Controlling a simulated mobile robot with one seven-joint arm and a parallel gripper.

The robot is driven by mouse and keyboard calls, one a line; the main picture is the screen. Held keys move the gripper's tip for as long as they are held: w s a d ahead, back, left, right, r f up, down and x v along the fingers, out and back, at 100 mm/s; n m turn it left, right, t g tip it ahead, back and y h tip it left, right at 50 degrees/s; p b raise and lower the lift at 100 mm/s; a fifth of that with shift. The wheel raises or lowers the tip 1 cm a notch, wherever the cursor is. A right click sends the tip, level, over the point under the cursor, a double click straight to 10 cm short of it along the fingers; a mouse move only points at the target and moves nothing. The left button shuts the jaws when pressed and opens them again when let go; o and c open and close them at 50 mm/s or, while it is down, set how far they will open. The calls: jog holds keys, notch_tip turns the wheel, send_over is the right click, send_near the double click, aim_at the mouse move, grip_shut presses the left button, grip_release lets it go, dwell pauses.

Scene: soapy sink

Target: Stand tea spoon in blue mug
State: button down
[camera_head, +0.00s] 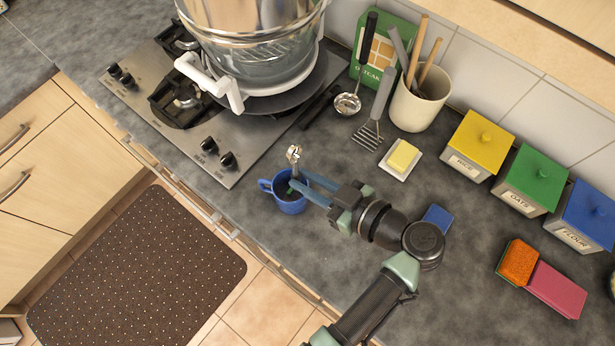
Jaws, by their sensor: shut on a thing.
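The blue mug (292,205) stands upright on the grey counter, in front of the stove's right side, with its handle to the left. The tea spoon (294,155) is upright over the mug, its silver end at the top and its lower part within the mug's opening. My gripper (303,182) reaches in from the right at the mug's rim, shut on the spoon. The fingers hide part of the spoon and the mug's opening, so I cannot tell whether the spoon touches the mug's bottom.
A large pot (255,50) sits on the stove (190,125) behind. Canisters (478,145) and sponges (519,262) are at right. The front counter is mostly clear.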

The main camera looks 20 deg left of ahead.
notch_tip(320, 180, down, 7)
jog(key=b, duration=0.6)
jog(key=shift+r, duration=0.2)
dwell(0.5)
jog(key=c, duration=0.7)
grip_release()
jog(key=shift+f, duration=0.1)
jog(key=d+r, duration=0.1)
jog(key=d, duration=0.1)
jog(key=s+d+r+p, duration=0.1)
jog(key=d+r, duration=0.1)
jog(key=s+d+r+p, duration=0.1)
jog(key=d, duration=0.1)
jog(key=shift+s+r, duration=0.15)
jog(key=shift+r, duration=0.2)
dwell(1.1)
jog(key=shift+s+f, duration=0.1)
dwell(0.4)
